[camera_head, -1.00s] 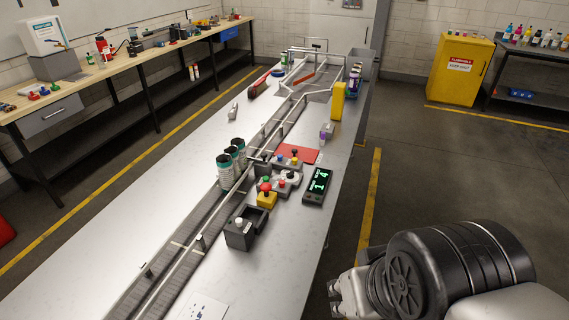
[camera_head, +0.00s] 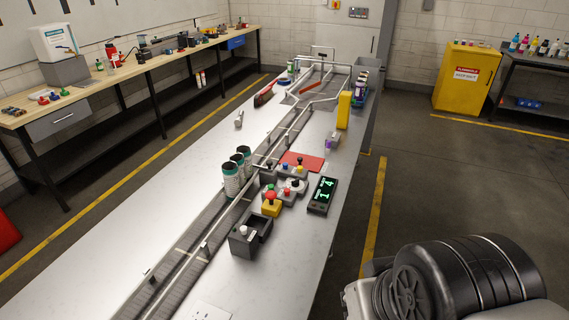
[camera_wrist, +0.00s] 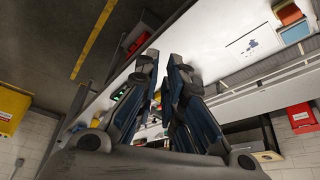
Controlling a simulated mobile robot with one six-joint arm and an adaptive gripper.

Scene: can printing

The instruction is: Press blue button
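A small blue button (camera_head: 300,168) shows in the head view on a grey control block by the red mat, with a yellow and a black knob beside it. Nearby are a red button on a yellow box (camera_head: 271,206) and a grey box (camera_head: 243,238) with a white button. My gripper (camera_wrist: 163,58) shows in the wrist view with a narrow gap between its two fingers and nothing held. It is apart from the buttons. In the head view only my arm's dark links show at lower right; the fingers are hidden.
The long white table (camera_head: 185,160) carries a conveyor with rails, several cans (camera_head: 238,172), a red mat (camera_head: 312,162), a green-lit display (camera_head: 321,194) and a yellow block (camera_head: 344,110). A yellow cabinet (camera_head: 465,78) stands at back right.

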